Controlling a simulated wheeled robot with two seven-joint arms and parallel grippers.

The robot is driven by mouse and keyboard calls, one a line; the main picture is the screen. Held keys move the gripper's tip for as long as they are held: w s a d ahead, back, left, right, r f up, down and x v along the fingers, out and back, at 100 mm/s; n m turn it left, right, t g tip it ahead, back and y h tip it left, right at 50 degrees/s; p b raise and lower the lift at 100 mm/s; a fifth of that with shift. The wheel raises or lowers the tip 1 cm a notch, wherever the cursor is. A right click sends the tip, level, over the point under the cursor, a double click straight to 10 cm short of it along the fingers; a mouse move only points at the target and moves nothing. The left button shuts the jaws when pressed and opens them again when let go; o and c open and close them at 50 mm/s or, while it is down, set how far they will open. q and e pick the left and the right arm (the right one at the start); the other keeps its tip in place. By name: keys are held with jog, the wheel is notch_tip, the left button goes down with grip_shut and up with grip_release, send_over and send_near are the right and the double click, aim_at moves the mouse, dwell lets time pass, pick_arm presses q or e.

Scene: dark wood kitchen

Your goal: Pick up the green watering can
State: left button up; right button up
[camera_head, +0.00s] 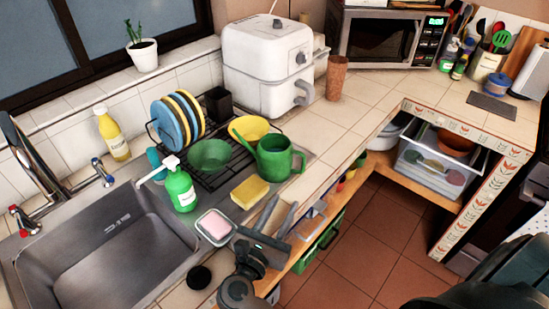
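The green watering can (273,158) stands upright on the counter at the right end of the dish rack. Its spout points up and left, and its handle is on the right side.
A dish rack (212,178) with plates and bowls is left of the can. A green soap bottle (181,190), pink soap dish (214,227) and sink (95,250) lie further left. Counter right of the can is clear.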

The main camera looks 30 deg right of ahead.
jog(key=p, duration=0.2)
send_near(302, 170)
jog(key=x, duration=0.4)
jog(key=shift+d+r, duration=0.1)
jog(key=shift+w+d, duration=0.25)
jog(key=shift+d, duration=0.05)
jog(key=shift+w+d+p, duration=0.35)
jog(key=shift+d, duration=0.1)
jog(key=shift+p+x, duration=0.55)
jog(key=shift+x, duration=1.75)
jog(key=shift+c, duration=0.7)
grip_shut()
